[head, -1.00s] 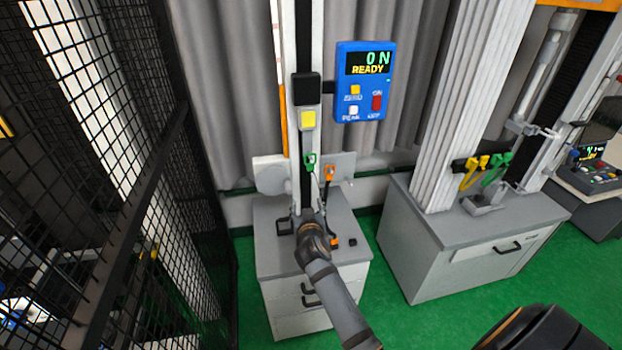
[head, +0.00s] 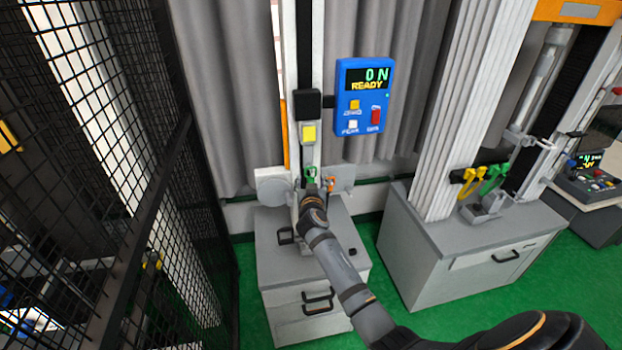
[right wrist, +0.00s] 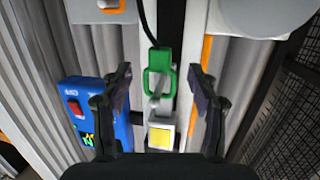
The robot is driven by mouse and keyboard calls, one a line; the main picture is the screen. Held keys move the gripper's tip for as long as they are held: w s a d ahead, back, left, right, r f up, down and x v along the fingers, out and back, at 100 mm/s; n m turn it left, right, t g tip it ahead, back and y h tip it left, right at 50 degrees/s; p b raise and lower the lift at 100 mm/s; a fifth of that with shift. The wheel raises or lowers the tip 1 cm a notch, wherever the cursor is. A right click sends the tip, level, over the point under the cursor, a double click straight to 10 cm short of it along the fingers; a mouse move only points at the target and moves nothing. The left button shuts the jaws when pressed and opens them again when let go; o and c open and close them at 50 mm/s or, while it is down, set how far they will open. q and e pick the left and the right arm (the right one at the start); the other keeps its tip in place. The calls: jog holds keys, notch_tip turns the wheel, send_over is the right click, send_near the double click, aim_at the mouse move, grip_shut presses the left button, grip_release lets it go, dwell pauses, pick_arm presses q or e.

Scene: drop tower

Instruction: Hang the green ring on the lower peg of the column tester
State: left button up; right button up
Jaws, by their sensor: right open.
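The column tester (head: 305,50) stands on a grey drawer cabinet, with a blue display box (head: 364,95) at its right. The green ring (head: 310,172) is on the front of the column below a yellow block (head: 309,133). In the right wrist view, seen upside down, the green ring (right wrist: 158,72) has a black cord at one end and a grey metal part at its opening; I cannot tell whether it hangs there. My right gripper (head: 312,188) is open, its fingers (right wrist: 160,80) on either side of the ring, apart from it. The lower peg is not clearly visible. My left gripper is not in view.
An orange clip (head: 330,183) hangs just right of the green ring. A second machine (head: 455,110) with yellow and green grips (head: 490,179) stands to the right. A black mesh fence (head: 110,150) is on the left. Green floor is free between the cabinets.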

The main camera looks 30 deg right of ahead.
jog(key=shift+w+d, duration=0.15)
jog(key=shift+w, duration=0.15)
grip_shut()
jog(key=c, duration=0.9)
grip_release()
jog(key=shift+r, duration=0.15)
jog(key=shift+r, duration=0.25)
